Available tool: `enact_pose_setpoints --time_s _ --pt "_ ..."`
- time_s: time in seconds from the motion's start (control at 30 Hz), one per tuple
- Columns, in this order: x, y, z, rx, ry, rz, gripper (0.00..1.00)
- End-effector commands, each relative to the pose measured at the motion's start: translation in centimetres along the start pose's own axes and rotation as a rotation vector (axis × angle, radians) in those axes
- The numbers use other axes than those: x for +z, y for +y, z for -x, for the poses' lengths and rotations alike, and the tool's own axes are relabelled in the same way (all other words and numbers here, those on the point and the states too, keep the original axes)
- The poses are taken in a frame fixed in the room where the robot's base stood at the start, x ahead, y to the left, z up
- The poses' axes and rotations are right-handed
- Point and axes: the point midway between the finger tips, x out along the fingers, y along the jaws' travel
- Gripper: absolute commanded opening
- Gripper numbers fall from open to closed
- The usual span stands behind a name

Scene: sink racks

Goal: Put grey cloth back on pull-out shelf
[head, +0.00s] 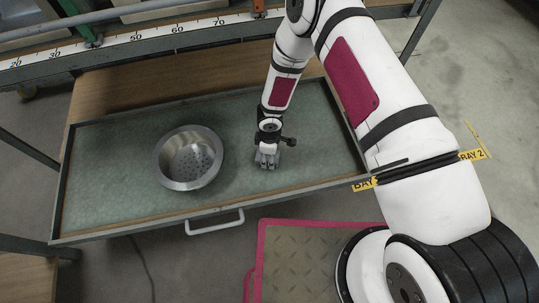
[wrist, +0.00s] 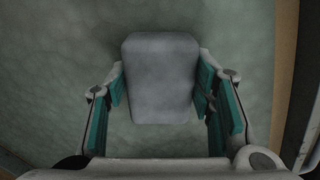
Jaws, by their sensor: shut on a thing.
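My gripper (head: 267,152) is low over the right half of the pull-out shelf (head: 105,195), pointing down. In the wrist view, the grey cloth (wrist: 160,82) is a smooth, rounded block between the two teal-padded fingers, which are shut on it. In the head view, my gripper mostly hides the cloth. The shelf is pulled out, with a green-grey surface and a raised rim. The cloth is at or just above this surface; I cannot tell whether it touches.
A metal strainer bowl (head: 190,158) stands on the shelf left of my gripper. The shelf has a white front handle (head: 214,223). A ruled rail (head: 135,38) runs behind. Bare shelf lies between the bowl and my gripper, and to the right.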

Motion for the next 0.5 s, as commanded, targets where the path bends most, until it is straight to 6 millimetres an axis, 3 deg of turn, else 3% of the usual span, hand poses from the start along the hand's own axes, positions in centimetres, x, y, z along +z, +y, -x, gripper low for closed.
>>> enact_pose_setpoints --time_s 0.03,0.1,0.5 --pt "0.01 -0.02 -0.14 0.0 0.0 0.0 0.54" --pt "0.01 -0.02 -0.09 0.0 0.0 0.0 0.69" --pt "0.02 -0.03 0.2 0.0 0.0 0.0 0.69"
